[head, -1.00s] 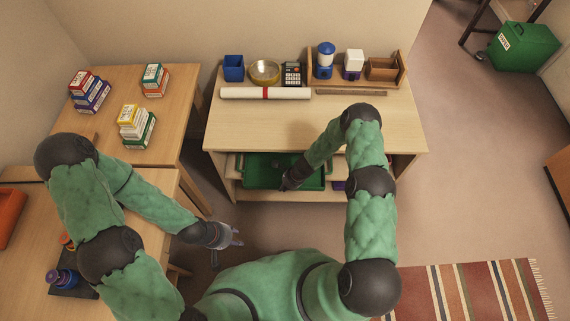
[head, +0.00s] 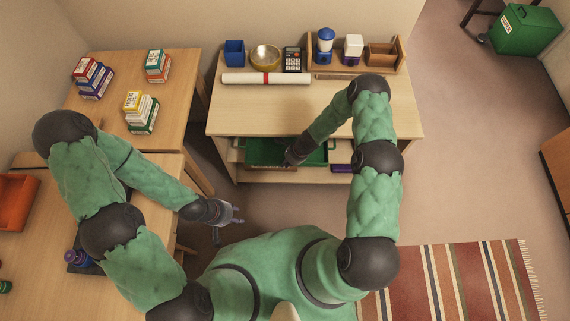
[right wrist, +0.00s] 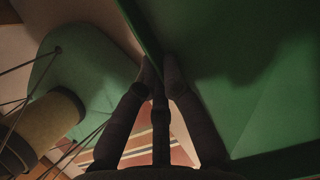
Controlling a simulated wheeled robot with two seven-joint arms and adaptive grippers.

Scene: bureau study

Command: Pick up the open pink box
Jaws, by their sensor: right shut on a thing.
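No pink box can be made out in either view. A green open tray (head: 262,151) is in the shelf opening under the desk top in the head view. My right gripper (head: 291,158) is at the tray's front side. In the right wrist view my right gripper (right wrist: 160,72) is shut on the thin wall of the green tray (right wrist: 245,70), whose surface fills the right side. My left gripper (head: 231,212) is open and empty, low between the left table and the shelf desk.
The shelf desk (head: 230,115) carries a paper roll (head: 250,78), a blue cup, a brass bowl, a calculator and a wooden rack along its back. A purple item (head: 342,168) lies on the shelf right of the tray. Tables stand at left; open floor lies at right.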

